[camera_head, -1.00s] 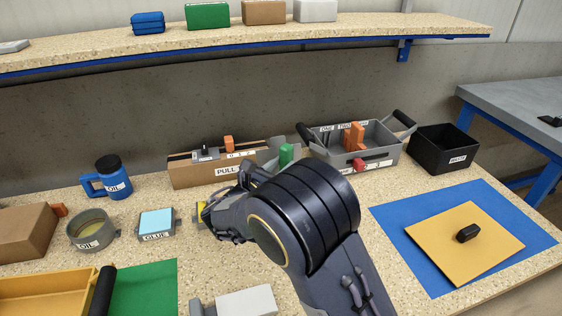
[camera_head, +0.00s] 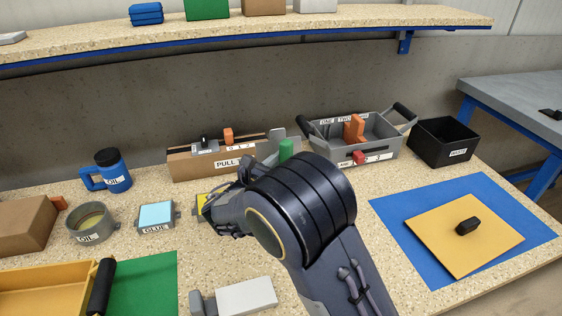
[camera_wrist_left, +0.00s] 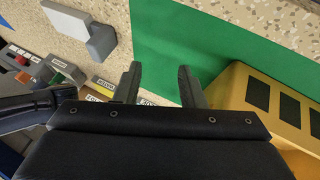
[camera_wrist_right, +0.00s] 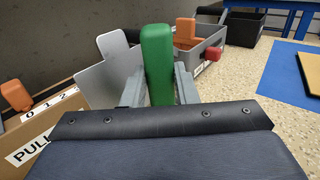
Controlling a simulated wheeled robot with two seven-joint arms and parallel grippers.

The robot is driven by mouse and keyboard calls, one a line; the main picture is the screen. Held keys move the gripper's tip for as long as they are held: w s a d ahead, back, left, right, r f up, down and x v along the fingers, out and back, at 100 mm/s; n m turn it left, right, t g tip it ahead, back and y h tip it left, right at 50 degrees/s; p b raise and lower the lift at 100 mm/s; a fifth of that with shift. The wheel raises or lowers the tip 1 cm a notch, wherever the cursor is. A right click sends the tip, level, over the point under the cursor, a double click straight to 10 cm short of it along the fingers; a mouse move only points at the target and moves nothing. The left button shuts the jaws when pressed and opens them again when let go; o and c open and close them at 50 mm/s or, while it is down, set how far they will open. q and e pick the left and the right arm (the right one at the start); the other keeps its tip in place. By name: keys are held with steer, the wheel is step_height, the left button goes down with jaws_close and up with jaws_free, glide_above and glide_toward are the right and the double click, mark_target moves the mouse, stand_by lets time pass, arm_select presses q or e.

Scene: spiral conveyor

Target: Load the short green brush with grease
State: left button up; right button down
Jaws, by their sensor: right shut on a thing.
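The green brush (camera_wrist_right: 158,60) stands upright between the fingers of my right gripper (camera_wrist_right: 160,90) in the right wrist view, and the gripper is shut on it. Its lower end is hidden behind the fingers. In the head view only the brush's top (camera_head: 286,149) shows above my right arm, which hides the fingers. My left gripper (camera_wrist_left: 160,85) is open and empty above the green mat (camera_wrist_left: 235,40), seen only in the left wrist view.
A grey plate (camera_wrist_right: 112,65) stands beside the brush, near the PULL box (camera_head: 200,165). The glue tray (camera_head: 156,214), oil pot (camera_head: 91,221) and oil mug (camera_head: 110,171) are left. The grey handled bin (camera_head: 385,140) and black waste bin (camera_head: 443,143) stand right.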

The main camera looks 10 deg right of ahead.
arm_select(q)
steer(key=shift+f, duration=0.25)
arm_select(e)
steer(key=shift+f, duration=0.5)
arm_select(q)
steer(key=shift+r, duration=0.2)
stand_by(0.3)
arm_select(e)
steer(key=shift+s+f, duration=0.1)
steer(key=shift+f, duration=0.15)
stand_by(0.4)
steer(key=shift+r, duration=0.1)
